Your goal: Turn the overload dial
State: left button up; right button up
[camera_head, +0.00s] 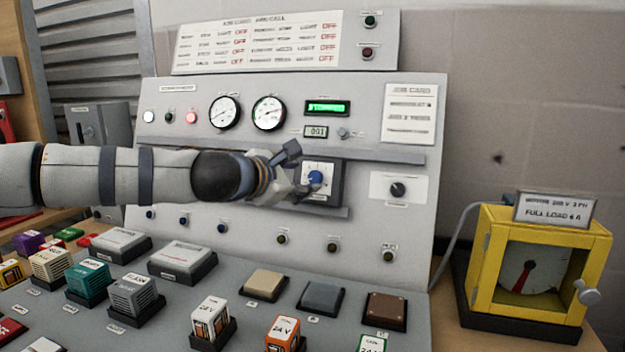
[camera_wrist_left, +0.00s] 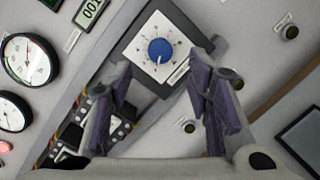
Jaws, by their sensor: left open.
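The overload dial is a blue knob (camera_head: 315,178) on a white scale plate in a dark housing, at the middle of the upright panel. In the left wrist view the blue knob (camera_wrist_left: 160,51) shows with a white pointer mark, beyond the fingertips. My left gripper (camera_head: 290,172) reaches in from the left and is just beside the dial in the head view. In the left wrist view its two fingers (camera_wrist_left: 160,90) are spread apart, with nothing between them. The knob appears clear of both fingers, though the exact distance is hard to tell. My right gripper is not in view.
A black rotary knob (camera_head: 397,189) sits right of the dial. Two round gauges (camera_head: 268,113) and a green display (camera_head: 327,108) are above. Several blocks and pads (camera_head: 320,298) cover the sloped desk below. A yellow motor box (camera_head: 540,262) stands at the right.

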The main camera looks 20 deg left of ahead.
aim_at(313, 177)
pick_arm(q)
jog(key=x, duration=0.4)
jog(key=shift+s+f, duration=0.15)
jog(key=shift+f, duration=0.1)
jog(key=shift+w+d+r, duration=0.1)
jog(key=shift+w+r, duration=0.05)
jog(key=shift+w, duration=0.45)
grip_shut()
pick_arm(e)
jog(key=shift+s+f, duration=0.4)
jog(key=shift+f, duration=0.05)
pick_arm(q)
jog(key=shift+r, duration=0.1)
